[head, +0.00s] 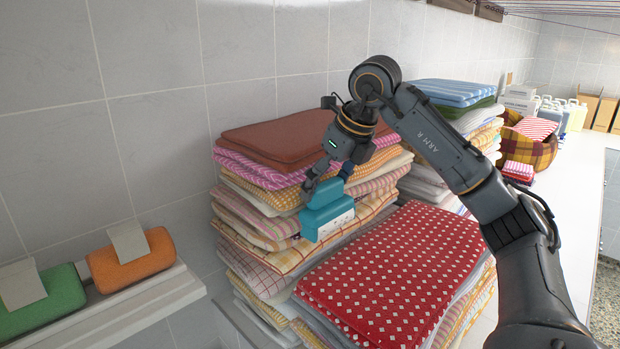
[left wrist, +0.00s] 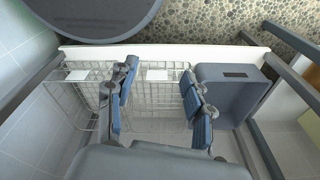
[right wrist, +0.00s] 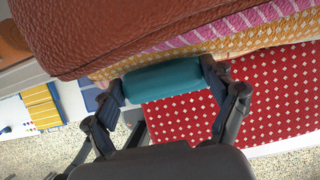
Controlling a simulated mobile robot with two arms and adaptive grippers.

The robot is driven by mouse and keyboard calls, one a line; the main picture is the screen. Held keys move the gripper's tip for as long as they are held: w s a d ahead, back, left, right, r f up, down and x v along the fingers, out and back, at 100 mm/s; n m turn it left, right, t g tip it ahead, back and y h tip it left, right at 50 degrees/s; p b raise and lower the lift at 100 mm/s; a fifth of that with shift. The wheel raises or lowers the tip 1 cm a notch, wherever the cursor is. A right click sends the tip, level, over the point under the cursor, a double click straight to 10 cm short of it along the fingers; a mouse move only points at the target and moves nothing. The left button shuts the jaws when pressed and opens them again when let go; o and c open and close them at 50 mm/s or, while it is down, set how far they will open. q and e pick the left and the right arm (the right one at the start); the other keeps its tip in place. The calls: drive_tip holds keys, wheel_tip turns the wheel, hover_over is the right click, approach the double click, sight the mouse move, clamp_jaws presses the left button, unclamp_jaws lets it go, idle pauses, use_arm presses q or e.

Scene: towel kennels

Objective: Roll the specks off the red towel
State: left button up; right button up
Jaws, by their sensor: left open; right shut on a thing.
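The red towel (head: 395,262) has a pattern of small white diamonds and lies folded on top of the front stack. It also shows in the right wrist view (right wrist: 185,118). I cannot make out specks apart from the pattern. My right gripper (head: 330,180) is shut on a teal roller tool (head: 322,197) with a pale, dark-marked lower part (head: 333,226). It holds the tool at the towel's back left side; I cannot tell whether they touch. The tool's teal part (right wrist: 162,80) spans the fingers in the right wrist view. My left gripper (left wrist: 162,108) is open and empty.
A taller towel stack with a rust-brown top towel (head: 275,142) stands close behind. Another stack with a blue striped towel (head: 455,92) is further back. Orange (head: 132,262) and green (head: 45,300) items sit on a left ledge. A wire basket (left wrist: 90,92) and grey bin (left wrist: 232,90) are below my left gripper.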

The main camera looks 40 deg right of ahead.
sight(331, 204)
drive_tip(key=shift+s+d+f+b, duration=0.15)
drive_tip(key=shift+s+b, duration=0.15)
drive_tip(key=shift+s, duration=0.25)
drive_tip(key=shift+s+a+f+b, duration=0.15)
drive_tip(key=shift+s+b, duration=0.1)
drive_tip(key=shift+s, duration=0.3)
drive_tip(key=shift+d+f+b, duration=0.1)
drive_tip(key=shift+f+b, duration=0.75)
drive_tip(key=shift+f, duration=0.1)
drive_tip(key=b+x, duration=0.1)
drive_tip(key=x, duration=0.1)
drive_tip(key=shift+w+f+b, duration=0.2)
drive_tip(key=shift+w+b, duration=0.05)
drive_tip(key=shift+b, duration=0.1)
drive_tip(key=shift+f+b, duration=0.4)
drive_tip(key=shift+s, duration=0.15)
drive_tip(key=shift+s+r, duration=0.1)
use_arm(q)
drive_tip(key=s+f, duration=0.4)
drive_tip(key=f, duration=0.1)
drive_tip(key=shift+s+f+g, duration=0.3)
drive_tip(key=shift+s+f, duration=0.05)
drive_tip(key=shift+w, duration=0.1)
